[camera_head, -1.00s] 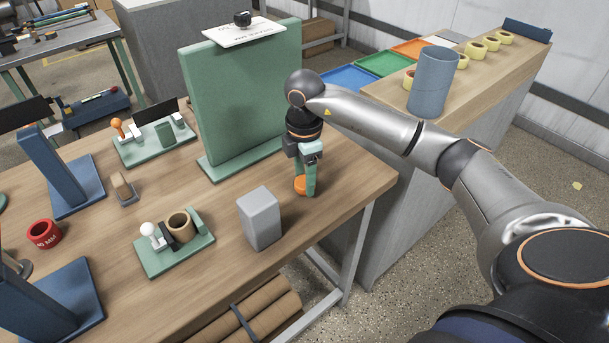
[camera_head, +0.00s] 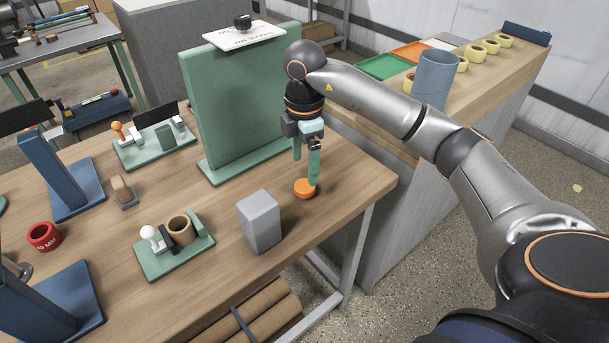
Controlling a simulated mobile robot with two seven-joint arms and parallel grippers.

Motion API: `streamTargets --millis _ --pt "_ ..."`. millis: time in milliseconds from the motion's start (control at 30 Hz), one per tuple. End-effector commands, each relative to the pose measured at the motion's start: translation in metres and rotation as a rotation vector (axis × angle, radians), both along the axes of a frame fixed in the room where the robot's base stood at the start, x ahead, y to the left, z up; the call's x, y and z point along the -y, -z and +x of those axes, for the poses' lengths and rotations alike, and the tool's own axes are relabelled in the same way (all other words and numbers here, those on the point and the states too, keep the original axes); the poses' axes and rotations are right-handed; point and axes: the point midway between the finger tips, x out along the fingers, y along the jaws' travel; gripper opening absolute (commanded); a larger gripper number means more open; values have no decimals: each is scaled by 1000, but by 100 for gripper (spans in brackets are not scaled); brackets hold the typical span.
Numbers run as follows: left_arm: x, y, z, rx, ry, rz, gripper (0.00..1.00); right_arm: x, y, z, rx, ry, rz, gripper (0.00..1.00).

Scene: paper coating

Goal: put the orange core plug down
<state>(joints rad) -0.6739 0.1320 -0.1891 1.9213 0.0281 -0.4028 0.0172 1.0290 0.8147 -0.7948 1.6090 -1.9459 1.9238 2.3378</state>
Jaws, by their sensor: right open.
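The orange core plug (camera_head: 303,189) rests on the wooden table near its right edge, behind and right of a grey block. My right gripper (camera_head: 306,171) points down just over it, with its green fingers spread apart. The nearer finger passes in front of the plug's right side, and the other finger ends above and behind it. I cannot tell whether a finger still touches the plug. My left gripper is not in view.
The grey block (camera_head: 260,222) stands close at the plug's front left. A tall green panel (camera_head: 240,100) stands behind. A green fixture (camera_head: 172,258) holds a brown core. The table (camera_head: 345,195) is clear right of the plug.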

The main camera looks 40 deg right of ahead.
Motion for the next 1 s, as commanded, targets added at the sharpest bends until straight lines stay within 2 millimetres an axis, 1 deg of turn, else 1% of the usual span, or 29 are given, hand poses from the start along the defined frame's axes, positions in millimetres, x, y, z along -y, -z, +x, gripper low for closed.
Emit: streamTargets --millis 33,100,200,233,333,500,1000 --pt "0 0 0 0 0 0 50 -1 -13 1 5 -1 2 86" --pt "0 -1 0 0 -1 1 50 -1 -28 1 5 -1 1 86" --pt "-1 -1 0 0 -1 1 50 -1 -46 1 3 -2 1 86" --pt "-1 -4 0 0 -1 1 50 0 -52 1 3 -1 -1 86" --pt "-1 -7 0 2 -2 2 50 0 -61 0 2 0 0 86" --pt "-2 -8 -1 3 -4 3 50 -1 -66 0 -1 -1 0 86" --pt "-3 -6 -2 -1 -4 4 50 0 -66 0 -1 -1 0 86"
